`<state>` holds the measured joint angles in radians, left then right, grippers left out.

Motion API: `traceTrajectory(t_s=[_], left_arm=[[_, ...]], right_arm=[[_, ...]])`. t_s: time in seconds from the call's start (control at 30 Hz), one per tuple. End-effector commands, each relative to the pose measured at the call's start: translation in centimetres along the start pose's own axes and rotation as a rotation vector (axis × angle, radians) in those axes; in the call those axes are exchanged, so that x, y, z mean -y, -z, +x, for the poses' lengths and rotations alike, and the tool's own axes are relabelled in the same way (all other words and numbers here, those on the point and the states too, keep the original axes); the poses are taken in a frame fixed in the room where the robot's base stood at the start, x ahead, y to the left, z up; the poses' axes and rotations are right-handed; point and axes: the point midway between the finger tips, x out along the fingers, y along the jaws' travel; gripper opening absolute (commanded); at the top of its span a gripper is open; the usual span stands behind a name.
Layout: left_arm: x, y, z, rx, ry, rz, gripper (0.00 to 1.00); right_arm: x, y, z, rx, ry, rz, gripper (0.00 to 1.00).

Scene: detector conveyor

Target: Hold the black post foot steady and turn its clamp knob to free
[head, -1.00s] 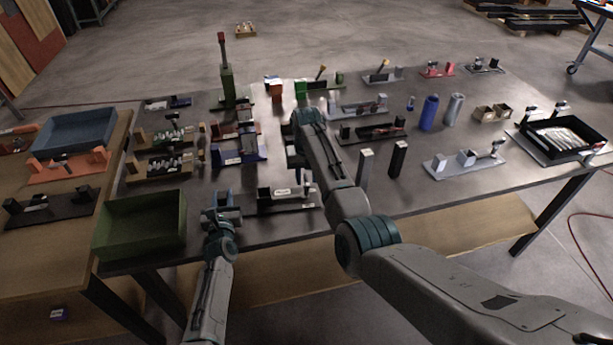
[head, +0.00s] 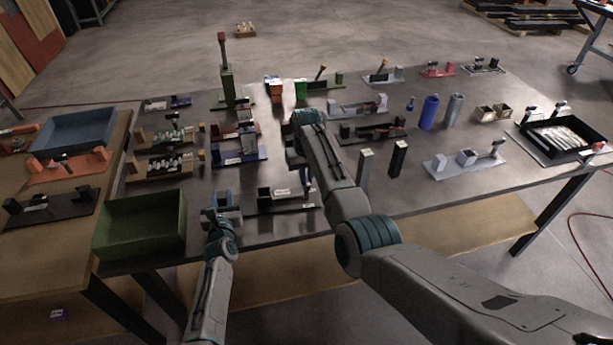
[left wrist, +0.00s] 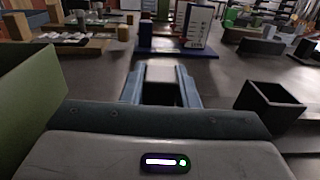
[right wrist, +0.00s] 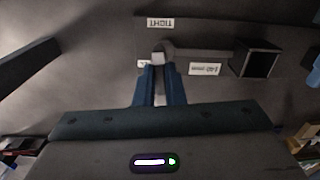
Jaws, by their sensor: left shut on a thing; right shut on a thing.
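The black post foot (head: 266,193) is an open square socket on a flat plate near the table's front edge. It shows at the right in the left wrist view (left wrist: 272,103) and right of centre in the right wrist view (right wrist: 255,60). My right gripper (right wrist: 159,72) is shut on the pale clamp knob (right wrist: 158,58), beside a TIGHT label. My left gripper (head: 228,200) is left of the foot, visibly apart from the socket. In the left wrist view its fingers (left wrist: 161,78) have a grey piece between them, which I cannot identify.
A green tray (head: 140,205) stands left of my left gripper. A blue fixture (head: 240,157) lies behind the foot. Two upright posts, one grey (head: 366,165) and one black (head: 397,160), stand to the right.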

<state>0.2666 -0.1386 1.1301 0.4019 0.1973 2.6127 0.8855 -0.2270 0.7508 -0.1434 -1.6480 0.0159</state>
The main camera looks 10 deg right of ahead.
Motion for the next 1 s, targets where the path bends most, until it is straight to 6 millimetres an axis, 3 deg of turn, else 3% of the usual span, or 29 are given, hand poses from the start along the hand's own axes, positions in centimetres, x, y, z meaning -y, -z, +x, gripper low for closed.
traceTrajectory(t_s=[0.6,1.0], left_arm=[[0.0,0.06,-0.02,-0.001,0.0,0.0,0.0],[0.0,0.06,-0.02,-0.001,0.0,0.0,0.0]], right_arm=[[-0.01,0.01,-0.02,0.0,0.0,-0.487,0.0],[-0.02,0.01,-0.02,0.0,0.0,-0.657,0.0]])
